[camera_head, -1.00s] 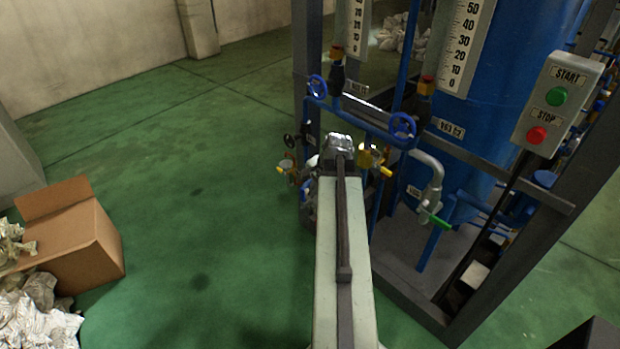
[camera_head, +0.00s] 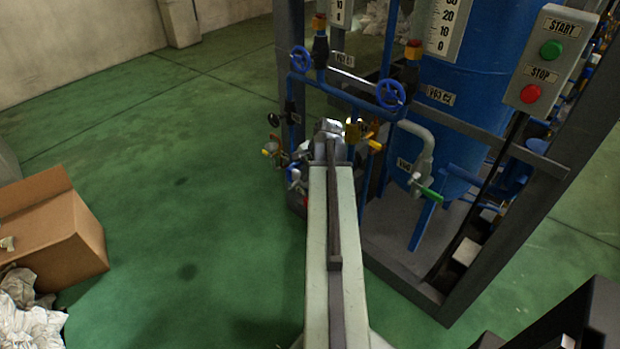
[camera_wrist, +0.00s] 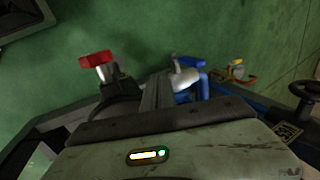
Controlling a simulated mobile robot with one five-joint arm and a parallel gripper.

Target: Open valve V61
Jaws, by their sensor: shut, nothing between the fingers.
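My gripper (camera_wrist: 155,92) is shut and empty, partly hidden behind my wrist in the wrist view. In the head view my arm reaches to the lower pipework of the blue rig, and its end covers part of the valves there. Two blue handwheels, a left one (camera_head: 301,59) and a right one (camera_head: 390,94), sit on the blue pipe above. Small tags hang near them; I cannot surely read V61 on any. A red-handled valve (camera_wrist: 97,60) stands left of the gripper in the wrist view, apart from it. A white-grey fitting on blue pipe (camera_wrist: 185,78) is just right of it.
A bent grey pipe with a green handle (camera_head: 430,194) is right of my arm. A START/STOP box (camera_head: 548,65) hangs on the dark frame (camera_head: 500,255). An open cardboard box (camera_head: 55,245) lies at left. The green floor between is clear.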

